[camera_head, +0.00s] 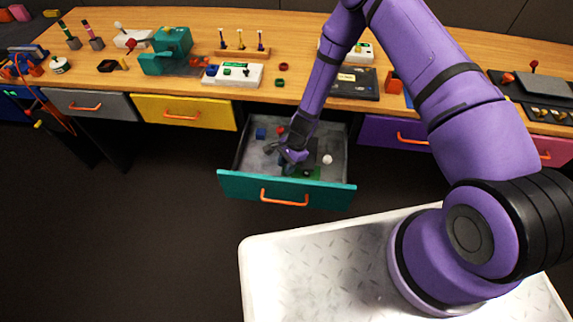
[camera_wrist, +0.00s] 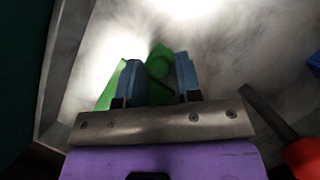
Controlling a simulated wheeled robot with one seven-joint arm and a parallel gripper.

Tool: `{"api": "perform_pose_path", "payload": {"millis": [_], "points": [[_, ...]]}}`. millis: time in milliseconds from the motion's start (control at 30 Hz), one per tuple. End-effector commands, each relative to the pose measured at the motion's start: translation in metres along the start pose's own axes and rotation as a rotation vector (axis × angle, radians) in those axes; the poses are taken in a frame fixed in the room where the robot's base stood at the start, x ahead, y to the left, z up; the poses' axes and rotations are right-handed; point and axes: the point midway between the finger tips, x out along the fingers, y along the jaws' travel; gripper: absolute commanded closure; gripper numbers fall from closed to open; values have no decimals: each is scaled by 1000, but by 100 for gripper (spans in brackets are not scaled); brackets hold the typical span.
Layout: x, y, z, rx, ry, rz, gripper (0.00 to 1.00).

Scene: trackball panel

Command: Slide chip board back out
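A teal-fronted drawer (camera_head: 240,187) stands pulled out, and my gripper (camera_head: 293,157) reaches down into it. A green board (camera_head: 307,173), likely the chip board, is partly hidden by my gripper in the head view. More green shows left of the left finger. Whether the board sits in a slot is hidden.
The drawer also holds a blue block (camera_head: 261,133), a white ball (camera_head: 327,159) and a red-handled tool (camera_wrist: 300,155). Drawer walls stand close around my gripper. The wooden workbench (camera_head: 310,25) above carries several devices. The floor before the drawer is clear on the left.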

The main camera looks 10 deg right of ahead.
Motion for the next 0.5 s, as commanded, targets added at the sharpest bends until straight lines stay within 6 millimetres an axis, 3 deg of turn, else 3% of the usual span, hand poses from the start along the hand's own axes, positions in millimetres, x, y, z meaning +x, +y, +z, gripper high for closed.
{"api": "perform_pose_path", "payload": {"millis": [267, 400, 500], "points": [[1, 0, 0, 0, 0, 0, 68], [1, 0, 0, 0, 0, 0, 98], [1, 0, 0, 0, 0, 0, 100]]}}
